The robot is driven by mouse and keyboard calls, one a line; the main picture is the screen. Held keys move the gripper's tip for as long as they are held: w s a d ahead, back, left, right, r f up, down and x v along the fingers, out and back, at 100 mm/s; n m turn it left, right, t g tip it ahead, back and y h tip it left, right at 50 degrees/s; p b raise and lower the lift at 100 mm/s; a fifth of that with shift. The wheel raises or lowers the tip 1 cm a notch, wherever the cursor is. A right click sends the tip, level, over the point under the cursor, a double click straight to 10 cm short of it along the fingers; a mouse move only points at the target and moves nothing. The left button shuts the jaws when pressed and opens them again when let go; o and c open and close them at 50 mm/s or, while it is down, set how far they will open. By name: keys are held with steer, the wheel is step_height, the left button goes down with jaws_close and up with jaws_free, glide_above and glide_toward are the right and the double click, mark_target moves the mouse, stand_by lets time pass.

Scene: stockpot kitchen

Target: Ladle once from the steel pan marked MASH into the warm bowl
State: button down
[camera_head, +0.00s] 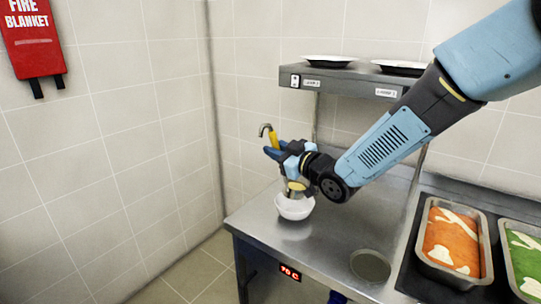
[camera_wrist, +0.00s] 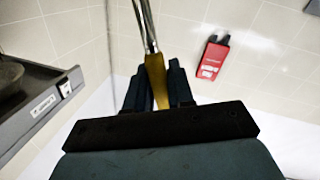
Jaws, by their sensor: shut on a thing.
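My gripper (camera_head: 273,151) is shut on the yellow handle of a steel ladle (camera_head: 273,140), whose hooked end sticks up above the fingers. In the wrist view, the yellow handle of the ladle (camera_wrist: 157,82) sits between the dark fingers of my gripper (camera_wrist: 154,92). A white bowl (camera_head: 295,210) stands on the steel counter, just below my gripper. The ladle's lower end is partly hidden by my wrist; it appears over or at the bowl, and I cannot tell whether it touches. The bowl's contents are unclear. No MASH mark is readable.
A steel pan with orange food (camera_head: 483,270) and a pan with green food (camera_head: 508,268) sit at the right. A red display reads about 70 C.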

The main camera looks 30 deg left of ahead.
steer(key=shift+w+d+r+m, duration=0.95)
steer(key=shift+w+m, duration=1.15)
steer(key=shift+w, duration=1.1)
steer(key=shift+w+d+r+m, duration=0.85)
steer(key=shift+w+m, duration=1.25)
steer(key=shift+w, duration=1.05)
steer(key=w+d+f+m, duration=0.2)
steer(key=w+f+m, duration=0.4)
steer(key=w, duration=0.1)
steer(key=w+d+f+m, duration=0.3)
steer(key=w+f+m, duration=0.3)
steer(key=w, duration=0.2)
steer(key=shift+w+f, duration=0.15)
steer(key=shift+f, duration=0.25)
steer(key=shift+f, duration=0.15)
steer(key=shift+w+d+f+m, duration=0.1)
steer(key=shift+w+f+m, duration=0.2)
steer(key=shift+f+m, duration=1)
steer(key=shift+w+d+f+m, duration=0.1)
steer(key=shift+w+f+m, duration=0.4)
steer(key=shift+f, duration=1.35)
steer(key=shift+w+d+f+m, duration=0.1)
steer(key=shift+w+f+m, duration=0.05)
steer(key=shift+f+m, duration=1.2)
steer(key=shift+f+n, duration=0.25)
steer(key=shift+f, duration=0.05)
